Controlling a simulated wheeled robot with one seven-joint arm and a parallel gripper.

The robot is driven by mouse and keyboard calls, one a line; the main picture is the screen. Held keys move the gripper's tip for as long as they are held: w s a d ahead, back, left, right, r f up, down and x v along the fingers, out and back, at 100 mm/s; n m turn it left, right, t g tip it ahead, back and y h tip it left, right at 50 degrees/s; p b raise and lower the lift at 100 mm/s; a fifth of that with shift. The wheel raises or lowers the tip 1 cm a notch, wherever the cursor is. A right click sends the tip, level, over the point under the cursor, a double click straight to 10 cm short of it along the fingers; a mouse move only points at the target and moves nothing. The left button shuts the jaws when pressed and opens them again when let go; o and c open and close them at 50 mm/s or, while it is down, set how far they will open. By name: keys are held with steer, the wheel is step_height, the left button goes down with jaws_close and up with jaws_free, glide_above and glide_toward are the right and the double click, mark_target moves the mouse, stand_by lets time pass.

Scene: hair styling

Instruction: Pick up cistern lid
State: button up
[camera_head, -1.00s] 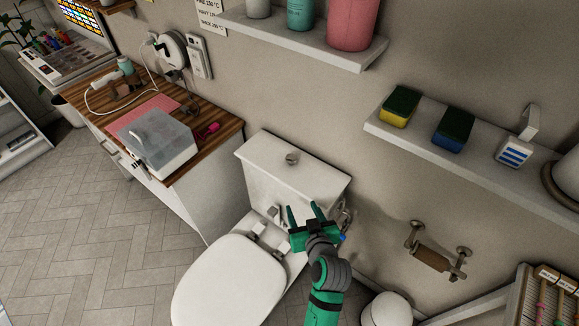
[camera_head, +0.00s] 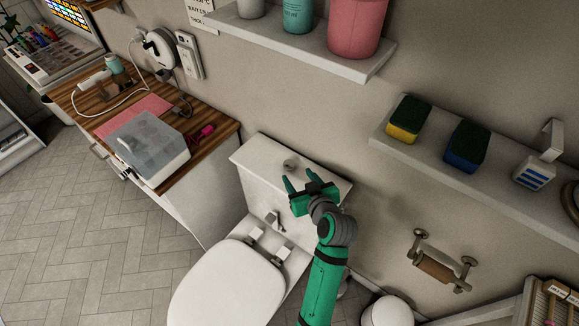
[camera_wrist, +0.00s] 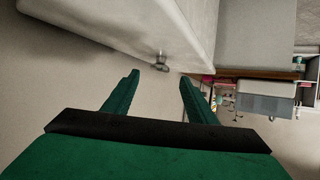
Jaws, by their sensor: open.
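The white cistern lid (camera_head: 260,164) lies on top of the toilet tank against the wall, with a small round metal knob (camera_head: 290,164) in its middle. My green gripper (camera_head: 298,176) is open and empty over the right part of the lid, its fingers pointing toward the knob. In the wrist view the knob (camera_wrist: 160,62) shows just beyond and between my two fingertips (camera_wrist: 158,76), beside a white surface that looks like the lid (camera_wrist: 185,25). The knob is not between the fingers. My gripper hides part of the lid's right side.
A shelf (camera_head: 490,195) with sponges (camera_head: 467,145) is on the wall to the right, and another shelf (camera_head: 300,45) with containers is above the tank. A wooden counter (camera_head: 215,137) with a clear-lidded box (camera_head: 147,148) stands left. The toilet seat (camera_head: 228,285) is in front.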

mark_target(289, 164)
steer(key=x, duration=0.3)
steer(key=shift+w+a+f, duration=0.2)
steer(key=shift+a, duration=0.25)
steer(key=shift+w+r+x, duration=0.1)
steer(key=shift+r+x, duration=0.05)
steer(key=shift+x, duration=0.75)
steer(key=shift+w+r+x, duration=0.1)
steer(key=shift+r+x, duration=0.05)
steer(key=shift+x, duration=0.7)
steer(key=shift+w+r+x, duration=0.1)
steer(key=shift+r+x, duration=0.05)
steer(key=shift+x, duration=0.75)
steer(key=shift+d, duration=0.2)
steer(key=shift+r, duration=0.1)
jaws_close()
